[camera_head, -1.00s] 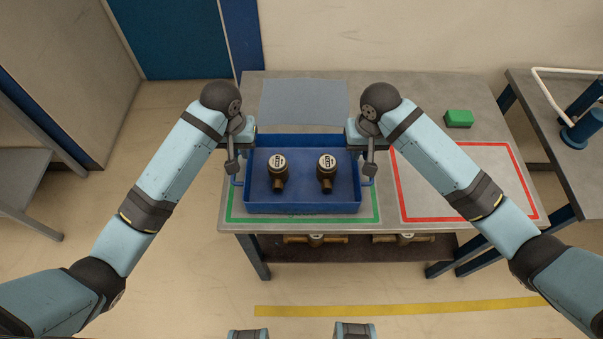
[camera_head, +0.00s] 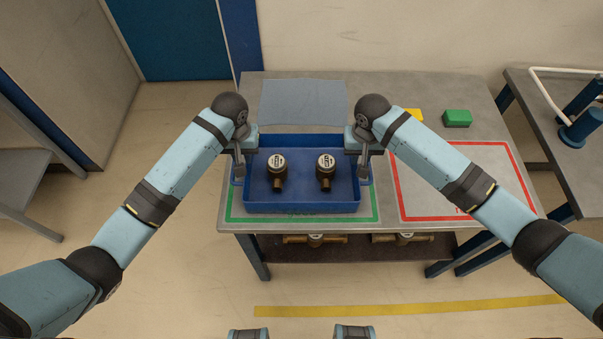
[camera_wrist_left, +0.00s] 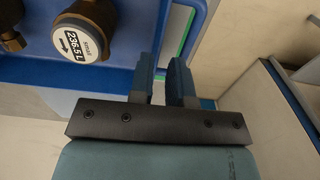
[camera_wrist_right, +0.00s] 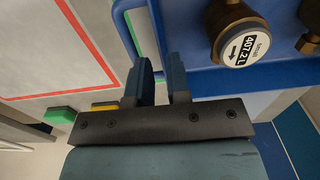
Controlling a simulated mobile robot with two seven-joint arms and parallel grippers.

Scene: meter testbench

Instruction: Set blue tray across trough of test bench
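The blue tray (camera_head: 300,207) sits level on the grey table inside a green outline, with two brass meters (camera_head: 277,165) (camera_head: 326,165) standing in it. It has a side handle at each end. My left gripper (camera_head: 239,168) is at the left handle and my right gripper (camera_head: 365,168) is at the right handle, both pointing down. In the left wrist view the fingers (camera_wrist_left: 164,78) stand apart beside the tray wall. In the right wrist view the fingers (camera_wrist_right: 160,78) also stand apart, and the handle (camera_wrist_right: 118,25) runs behind the outer finger. I cannot make out a trough.
A red-outlined area (camera_head: 408,216) lies right of the tray. A green block (camera_head: 457,118) and a yellow block (camera_head: 414,115) are behind it. A grey-blue sheet (camera_head: 304,101) lies behind the tray. More brass meters (camera_head: 316,240) are on the lower shelf. Another bench stands at right.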

